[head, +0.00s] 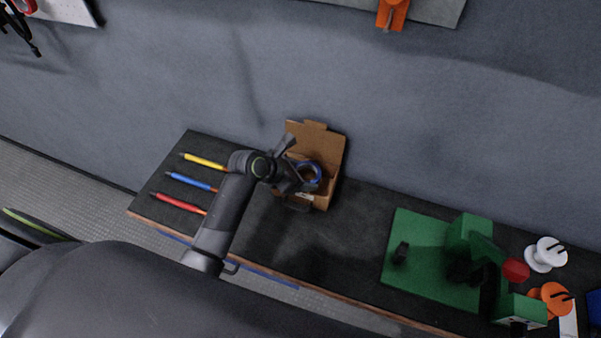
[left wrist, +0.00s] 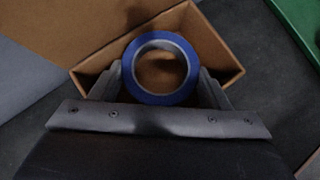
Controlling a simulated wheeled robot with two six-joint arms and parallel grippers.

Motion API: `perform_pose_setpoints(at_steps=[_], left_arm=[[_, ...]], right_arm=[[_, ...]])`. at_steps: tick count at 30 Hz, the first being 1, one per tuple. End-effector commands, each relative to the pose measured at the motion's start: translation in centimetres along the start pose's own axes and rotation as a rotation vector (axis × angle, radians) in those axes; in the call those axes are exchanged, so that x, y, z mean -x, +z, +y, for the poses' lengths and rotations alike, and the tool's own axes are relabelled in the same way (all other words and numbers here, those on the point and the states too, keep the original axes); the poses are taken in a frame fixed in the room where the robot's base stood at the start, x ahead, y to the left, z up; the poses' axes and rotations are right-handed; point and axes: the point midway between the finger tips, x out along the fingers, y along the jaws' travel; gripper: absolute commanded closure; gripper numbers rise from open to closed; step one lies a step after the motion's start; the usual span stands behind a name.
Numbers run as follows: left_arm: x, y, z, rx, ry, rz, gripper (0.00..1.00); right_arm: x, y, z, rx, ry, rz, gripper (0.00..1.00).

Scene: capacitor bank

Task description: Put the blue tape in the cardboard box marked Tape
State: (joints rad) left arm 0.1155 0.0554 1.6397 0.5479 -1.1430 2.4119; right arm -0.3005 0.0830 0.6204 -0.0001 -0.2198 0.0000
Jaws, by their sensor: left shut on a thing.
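The blue tape (left wrist: 160,98) is a blue ring with a pale inner core. My left gripper (left wrist: 160,88) is shut on it, with one finger on each side of the roll. In the head view the tape (head: 316,172) shows at the tip of my left gripper (head: 303,176), over the open cardboard box (head: 325,140). In the left wrist view the box's brown walls (left wrist: 215,45) surround the roll from behind. I cannot tell how far the tape is above the box floor. The box's marking cannot be read. My right gripper is not in view.
Yellow, blue and red screwdriver-like tools (head: 187,181) lie on the dark bench to the left. A green base (head: 420,250) with a green device stands to the right, near white (head: 545,254) and orange (head: 553,298) spools. The bench between box and green base is clear.

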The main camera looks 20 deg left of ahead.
Motion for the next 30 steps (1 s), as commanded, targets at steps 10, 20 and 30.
perform_pose_setpoints(at_steps=[10,20,30], left_arm=[[-0.2,-0.8,-0.2,0.004,-0.006,0.016,0.08],[-0.3,-0.9,-0.3,0.004,-0.007,0.019,0.08],[2.7,0.1,-0.1,0.001,-0.002,0.012,0.08]], right_arm=[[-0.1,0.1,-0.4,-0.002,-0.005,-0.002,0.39],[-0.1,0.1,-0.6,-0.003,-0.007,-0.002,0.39],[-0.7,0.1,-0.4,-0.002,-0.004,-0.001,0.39]])
